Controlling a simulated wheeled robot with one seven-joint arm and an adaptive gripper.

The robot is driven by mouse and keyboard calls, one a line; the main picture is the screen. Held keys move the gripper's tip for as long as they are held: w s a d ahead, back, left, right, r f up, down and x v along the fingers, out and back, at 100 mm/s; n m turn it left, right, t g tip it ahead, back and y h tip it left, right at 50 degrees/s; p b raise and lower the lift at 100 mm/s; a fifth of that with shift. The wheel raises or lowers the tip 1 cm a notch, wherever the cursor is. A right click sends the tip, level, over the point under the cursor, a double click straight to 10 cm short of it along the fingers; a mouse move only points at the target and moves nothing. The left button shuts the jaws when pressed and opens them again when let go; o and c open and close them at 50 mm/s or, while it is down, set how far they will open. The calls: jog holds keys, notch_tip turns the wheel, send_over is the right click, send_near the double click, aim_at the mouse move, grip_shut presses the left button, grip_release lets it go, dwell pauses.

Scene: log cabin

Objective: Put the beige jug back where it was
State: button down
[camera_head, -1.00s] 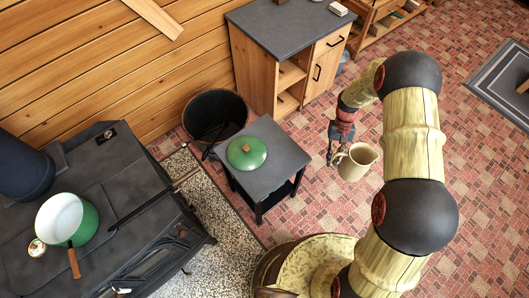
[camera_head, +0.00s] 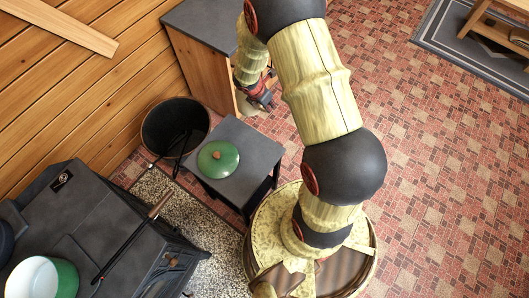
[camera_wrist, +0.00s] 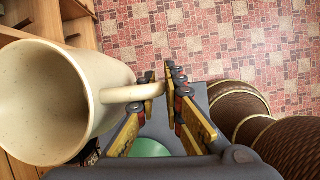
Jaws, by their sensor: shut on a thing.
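The beige jug (camera_wrist: 95,85) fills the left of the wrist view, its open mouth turned toward the camera. Its handle (camera_wrist: 133,93) reaches in between the fingers of my gripper (camera_wrist: 162,95), which is shut on the handle.
A small dark table (camera_head: 240,143) with a green lid (camera_head: 218,158) stands close to my gripper. A black bucket (camera_head: 172,128) is left of it. A dark stove (camera_head: 100,215) with a green-and-white pot (camera_head: 45,280) is at lower left. The tiled floor (camera_head: 440,150) at right is clear.

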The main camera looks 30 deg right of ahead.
jog(key=s+a+r+n+t+y+b, duration=0.1)
jog(key=s+a+n+t+y, duration=0.2)
jog(key=s+n, duration=0.45)
jog(key=s+a+r+n+y+b, duration=0.1)
jog(key=s+a+n+y, duration=0.3)
jog(key=n, duration=0.7)
jog(key=w+d+f+h+b, duration=0.1)
jog(key=w+d+f+b, duration=0.5)
jog(key=d+f, duration=0.3)
jog(key=shift+w+d+f+n+b, duration=0.35)
jog(key=shift+w+f, duration=0.15)
jog(key=shift+f, duration=1.55)
jog(key=shift+f, duration=0.15)
jog(key=c, duration=1.9)
grip_release()
